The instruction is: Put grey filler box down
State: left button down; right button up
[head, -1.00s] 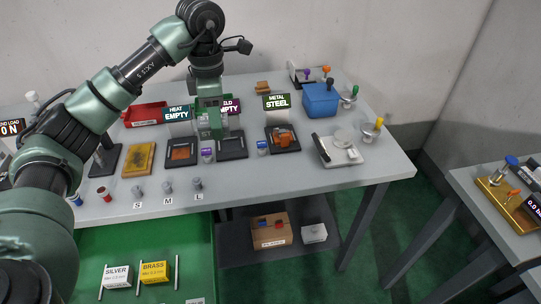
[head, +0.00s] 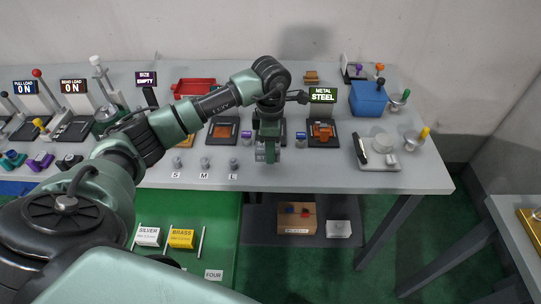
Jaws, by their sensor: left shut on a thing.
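My left gripper (head: 267,151) hangs pointing down over the front part of the bench, right of the S, M and L pegs. It is shut on a small grey piece, the grey filler box (head: 260,153), which is mostly hidden by the fingers. Whether it touches the bench top (head: 320,180) cannot be told. My right gripper is not in view.
Left of the gripper is a black tray with an orange-brown inset (head: 222,132); a similar one (head: 321,133) stands right, by the STEEL sign (head: 322,95). A white tray (head: 378,160) and blue bin (head: 368,100) stand further right. A cardboard box (head: 297,218) is below.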

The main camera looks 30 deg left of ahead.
aim_at(270, 167)
pick_arm(q)
notch_tip(270, 167, down, 4)
jog(key=shift+r+p, duration=0.2)
jog(key=shift+p, duration=0.3)
jog(key=shift+f, duration=0.4)
jog(key=shift+f, duration=0.1)
jog(key=c, duration=1.1)
grip_release()
jog(key=shift+o, duration=1.3)
